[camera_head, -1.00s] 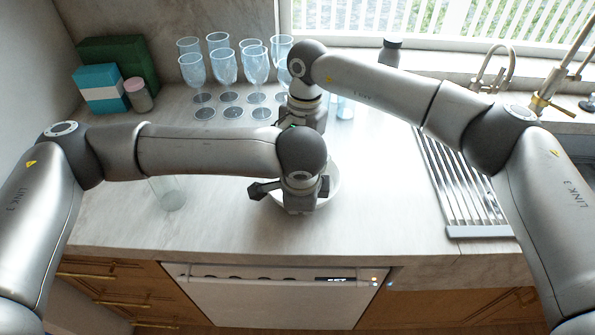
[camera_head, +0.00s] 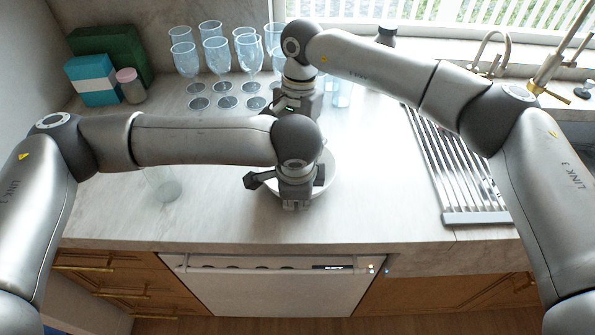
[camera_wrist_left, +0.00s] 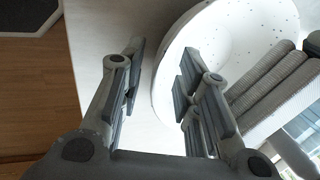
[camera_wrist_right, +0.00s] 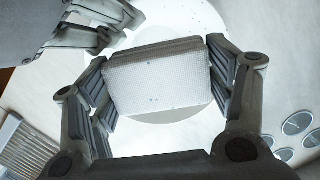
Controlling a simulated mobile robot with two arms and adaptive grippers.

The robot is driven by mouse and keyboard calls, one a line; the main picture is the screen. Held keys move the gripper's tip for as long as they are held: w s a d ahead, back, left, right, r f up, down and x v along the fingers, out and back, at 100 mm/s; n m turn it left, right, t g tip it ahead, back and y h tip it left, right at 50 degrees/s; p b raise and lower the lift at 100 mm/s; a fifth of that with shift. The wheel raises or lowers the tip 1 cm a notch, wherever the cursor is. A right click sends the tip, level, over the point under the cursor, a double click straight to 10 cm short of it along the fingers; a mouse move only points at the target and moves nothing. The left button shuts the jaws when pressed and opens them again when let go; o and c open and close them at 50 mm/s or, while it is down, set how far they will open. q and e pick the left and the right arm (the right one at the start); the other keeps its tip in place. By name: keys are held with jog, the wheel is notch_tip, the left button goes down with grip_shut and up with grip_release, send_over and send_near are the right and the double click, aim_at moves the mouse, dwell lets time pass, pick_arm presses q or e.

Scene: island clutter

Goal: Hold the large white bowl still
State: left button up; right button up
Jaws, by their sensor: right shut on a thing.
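The large white bowl (camera_head: 331,172) sits on the counter, mostly hidden under my left wrist in the head view. Its speckled rim and inside show in the left wrist view (camera_wrist_left: 225,50). My left gripper (camera_wrist_left: 160,88) is open at the bowl's rim, one finger outside and one over the inside; contact cannot be told. My right gripper (camera_wrist_right: 158,85) is shut on a white textured block (camera_wrist_right: 160,82), like a sponge, held over the bowl (camera_wrist_right: 190,18).
A green box (camera_head: 110,50), a blue-white box (camera_head: 93,82) and a pink-lidded jar (camera_head: 131,86) stand back left. A clear glass (camera_head: 163,185) stands left of the bowl. A drying rack (camera_head: 455,165) lies right.

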pick_arm(q)
jog(key=v, duration=1.2)
notch_tip(320, 180, up, 6)
dwell(0.7)
dwell(0.5)
